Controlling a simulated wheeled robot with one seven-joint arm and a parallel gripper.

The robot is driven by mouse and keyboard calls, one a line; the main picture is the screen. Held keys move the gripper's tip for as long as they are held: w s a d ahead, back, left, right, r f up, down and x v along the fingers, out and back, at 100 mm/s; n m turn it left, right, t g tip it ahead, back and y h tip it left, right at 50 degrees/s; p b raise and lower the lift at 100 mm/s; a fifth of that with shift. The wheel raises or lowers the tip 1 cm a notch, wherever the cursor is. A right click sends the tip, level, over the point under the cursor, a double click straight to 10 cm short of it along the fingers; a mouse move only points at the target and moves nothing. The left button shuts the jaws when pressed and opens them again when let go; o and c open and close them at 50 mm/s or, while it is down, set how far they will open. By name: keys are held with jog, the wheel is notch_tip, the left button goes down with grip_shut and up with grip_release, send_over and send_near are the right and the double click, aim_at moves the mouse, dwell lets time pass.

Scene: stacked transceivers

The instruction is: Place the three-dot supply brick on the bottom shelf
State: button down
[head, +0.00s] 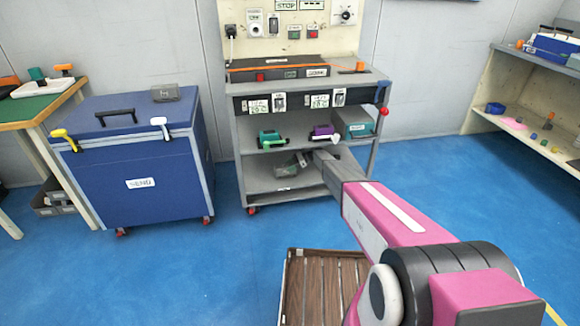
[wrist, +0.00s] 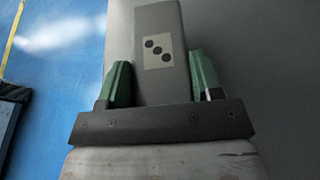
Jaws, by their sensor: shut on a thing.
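The three-dot supply brick (wrist: 158,50) is a grey block with a pale label bearing three dark dots. It sits between the two green fingers of my gripper (wrist: 160,84) in the wrist view, and the gripper is shut on it. In the head view my gripper (head: 302,159) reaches into the lower part of the grey shelf cart, and the grey brick (head: 286,170) shows at its end. The bottom shelf (head: 262,186) lies beneath it. I cannot tell whether the brick touches the shelf.
The middle shelf above holds a teal device (head: 271,140), a purple device (head: 323,132) and a grey-teal box (head: 354,124). A blue chest (head: 140,205) stands left of the cart. A slatted wooden pallet (head: 318,290) lies on the floor in front.

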jog(key=shift+f, duration=0.1)
jog(key=shift+c, duration=1.4)
grip_release()
jog(key=shift+o, duration=0.4)
jog(key=shift+f, duration=0.1)
jog(key=v, duration=0.7)
jog(key=shift+d, duration=0.1)
